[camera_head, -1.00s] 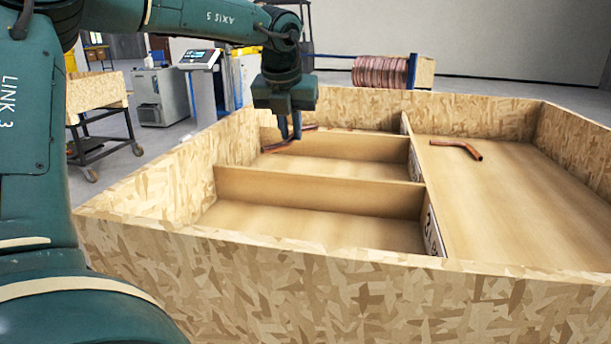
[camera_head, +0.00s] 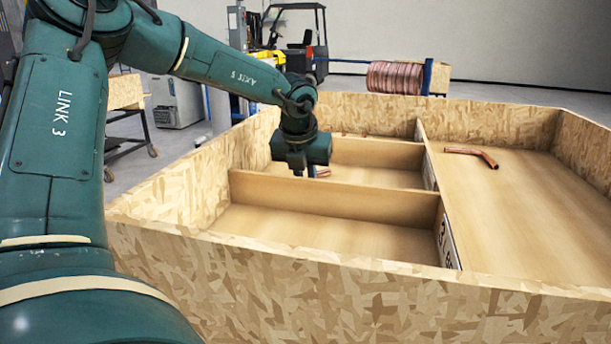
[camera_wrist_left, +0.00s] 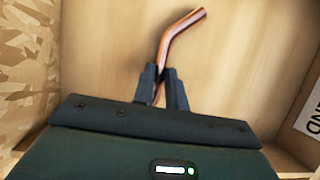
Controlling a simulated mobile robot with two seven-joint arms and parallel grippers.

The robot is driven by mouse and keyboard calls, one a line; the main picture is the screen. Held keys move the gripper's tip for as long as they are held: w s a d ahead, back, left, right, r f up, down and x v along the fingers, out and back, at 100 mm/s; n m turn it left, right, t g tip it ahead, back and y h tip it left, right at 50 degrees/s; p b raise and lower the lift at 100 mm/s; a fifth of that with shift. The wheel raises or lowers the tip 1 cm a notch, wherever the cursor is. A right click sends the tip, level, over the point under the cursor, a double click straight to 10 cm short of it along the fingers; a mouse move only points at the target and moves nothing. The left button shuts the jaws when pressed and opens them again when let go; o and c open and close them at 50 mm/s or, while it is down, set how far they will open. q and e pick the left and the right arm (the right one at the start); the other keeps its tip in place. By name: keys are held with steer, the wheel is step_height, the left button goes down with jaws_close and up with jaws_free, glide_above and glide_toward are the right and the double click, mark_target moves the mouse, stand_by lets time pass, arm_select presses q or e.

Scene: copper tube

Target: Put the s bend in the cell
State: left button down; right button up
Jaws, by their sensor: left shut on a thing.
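My left gripper (camera_head: 297,172) is over the middle compartment of the wooden crate, behind the near divider. It is shut on a copper tube (camera_wrist_left: 178,40). The wrist view shows one bend beyond the fingertips (camera_wrist_left: 161,86); the part behind the fingers is hidden, so I cannot tell its full shape. A short piece of the held tube (camera_head: 322,172) shows beside the gripper in the head view. Another bent copper tube (camera_head: 470,153) lies on the crate's open right floor. The near compartment (camera_head: 320,232) looks empty. My right gripper is out of view.
Chipboard crate walls (camera_head: 350,278) surround the compartments. A low near divider (camera_head: 335,193) and a far divider (camera_head: 375,152) separate them. A label (camera_head: 447,242) is on the lengthwise divider. The right floor is mostly clear. A copper coil (camera_head: 395,77) stands behind the crate.

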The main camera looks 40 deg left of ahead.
arm_select(q)
steer(key=c, duration=1.4)
jaws_free()
steer(key=shift+c, duration=0.2)
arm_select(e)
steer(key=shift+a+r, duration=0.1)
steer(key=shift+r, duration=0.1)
arm_select(q)
steer(key=shift+r+p, duration=0.3)
steer(key=shift+p, duration=0.15)
steer(key=b+v, duration=0.1)
steer(key=v, duration=1)
steer(key=shift+s+r, duration=0.2)
steer(key=shift+r, duration=0.1)
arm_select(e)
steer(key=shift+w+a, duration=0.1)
arm_select(q)
steer(key=shift+d, duration=0.1)
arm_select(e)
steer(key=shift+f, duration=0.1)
